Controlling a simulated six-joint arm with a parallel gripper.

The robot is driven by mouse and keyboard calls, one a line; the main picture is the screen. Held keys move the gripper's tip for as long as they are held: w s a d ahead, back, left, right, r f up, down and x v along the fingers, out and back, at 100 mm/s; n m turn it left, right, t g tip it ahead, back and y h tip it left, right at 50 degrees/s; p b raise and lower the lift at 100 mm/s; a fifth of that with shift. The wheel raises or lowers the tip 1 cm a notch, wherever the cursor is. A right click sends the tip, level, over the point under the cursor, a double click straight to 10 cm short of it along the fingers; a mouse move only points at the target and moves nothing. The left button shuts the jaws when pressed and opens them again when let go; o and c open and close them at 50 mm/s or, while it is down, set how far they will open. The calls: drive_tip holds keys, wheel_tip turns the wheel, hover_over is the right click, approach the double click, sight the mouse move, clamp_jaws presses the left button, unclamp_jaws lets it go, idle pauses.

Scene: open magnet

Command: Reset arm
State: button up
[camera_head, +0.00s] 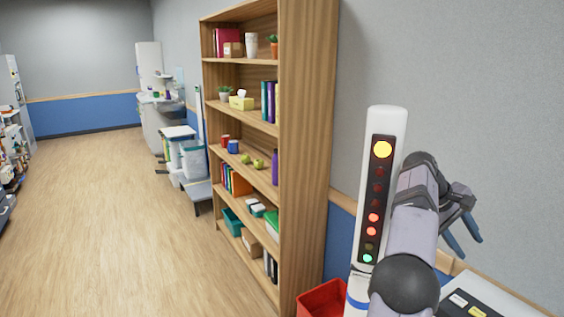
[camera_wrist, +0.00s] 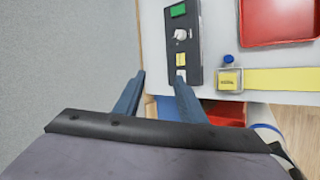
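My arm reaches up at the right of the head view, in front of a white column with a strip of lights. My gripper (camera_head: 466,240) points down and to the right there, above a pale surface near the wall. In the wrist view my gripper (camera_wrist: 158,78) shows two blue fingers with a clear gap between them. Nothing is held between them. I cannot tell the exact height above the table.
A red tray (camera_wrist: 276,40), a small blue-capped bottle (camera_wrist: 229,62) and a yellow strip (camera_wrist: 280,80) are on the table. A red bin (camera_head: 318,300) stands beside the column. A wooden bookshelf (camera_head: 305,130) stands along the wall. The floor to the left is open.

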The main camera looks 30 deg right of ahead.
drive_tip(key=s+a+r+m+t+h+b, duration=0.1)
drive_tip(key=a+r+m+t+h, duration=0.15)
drive_tip(key=a+r, duration=0.8)
drive_tip(key=a+r+m+t+h+b, duration=0.15)
drive_tip(key=a+r+m+h, duration=0.4)
drive_tip(key=r, duration=0.85)
drive_tip(key=w+a+f+n+t+y+p, duration=0.1)
drive_tip(key=w+a+f+n+y, duration=0.2)
drive_tip(key=w+a+f, duration=0.4)
drive_tip(key=w+a+f+n+t+y+p, duration=0.1)
drive_tip(key=w+a+f+n+y, duration=0.3)
drive_tip(key=f, duration=0.5)
drive_tip(key=w+a+f+n+t+y+p, duration=0.1)
drive_tip(key=w+a+f+n+y+p, duration=0.1)
drive_tip(key=w+a+f, duration=0.4)
drive_tip(key=s+a+f+n+g+y+p, duration=0.1)
drive_tip(key=s+a+f+n+y, duration=0.2)
drive_tip(key=a+f, duration=1)
drive_tip(key=s+a+f+g+y+p, duration=0.2)
drive_tip(key=s+a+f+y, duration=0.1)
drive_tip(key=s+a+f, duration=0.7)
wheel_tip(320, 180, down, 37)
drive_tip(key=s+b, duration=0.1)
drive_tip(key=b, duration=3.7)
drive_tip(key=shift+a, duration=0.25)
